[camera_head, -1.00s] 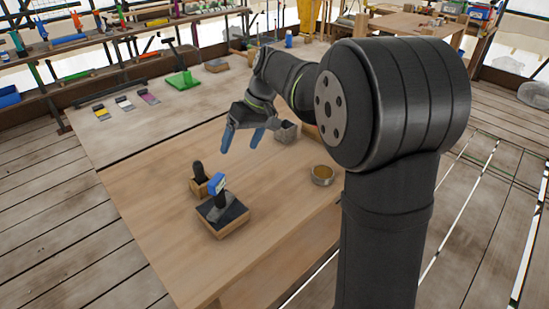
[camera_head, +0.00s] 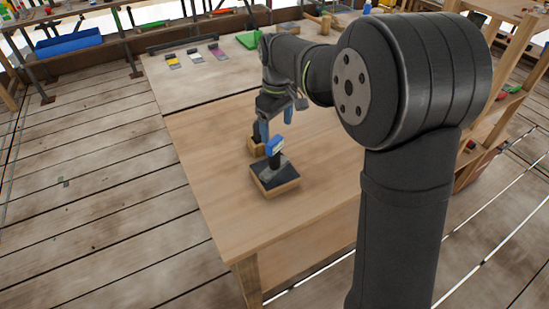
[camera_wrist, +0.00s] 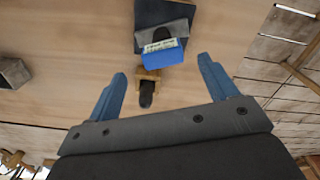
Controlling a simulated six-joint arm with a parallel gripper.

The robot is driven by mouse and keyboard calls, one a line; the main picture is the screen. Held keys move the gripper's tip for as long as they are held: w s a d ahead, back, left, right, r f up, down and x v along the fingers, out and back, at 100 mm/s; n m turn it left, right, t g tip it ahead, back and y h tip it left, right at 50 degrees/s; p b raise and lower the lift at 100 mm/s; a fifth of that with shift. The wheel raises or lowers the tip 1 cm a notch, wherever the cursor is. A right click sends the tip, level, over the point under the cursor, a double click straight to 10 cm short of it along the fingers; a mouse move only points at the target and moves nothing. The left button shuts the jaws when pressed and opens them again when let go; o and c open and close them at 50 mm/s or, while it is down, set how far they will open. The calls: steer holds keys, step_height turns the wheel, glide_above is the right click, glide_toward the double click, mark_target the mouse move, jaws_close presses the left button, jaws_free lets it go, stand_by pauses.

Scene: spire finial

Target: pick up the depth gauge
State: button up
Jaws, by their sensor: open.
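The likely depth gauge (camera_head: 275,147) has a blue head with a small pale display. It stands on a dark-topped wooden block (camera_head: 281,188) near the table's left edge. In the wrist view its blue head (camera_wrist: 165,57) is ahead of my fingers, near the middle. My gripper (camera_head: 276,124) is open and empty, with blue fingers, above and just behind the gauge in the head view. In the wrist view, my gripper (camera_wrist: 162,70) has its fingers apart on either side of the gauge's line, touching nothing that I can see.
A small wooden holder (camera_head: 254,148) with a black-handled tool (camera_wrist: 147,95) stands close beside the gauge. A grey box (camera_wrist: 14,73) is at the wrist view's left edge. Several coloured swatches (camera_head: 195,55) lie at the table's far end. The table front is clear.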

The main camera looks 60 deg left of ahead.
mark_target(276, 141)
step_height(276, 141, down, 4)
steer(key=shift+f, duration=0.1)
steer(key=f, duration=0.5)
steer(key=shift+s+a, duration=0.25)
steer(key=c, duration=1.3)
steer(key=shift+o, duration=0.2)
steer(key=shift+r, duration=0.15)
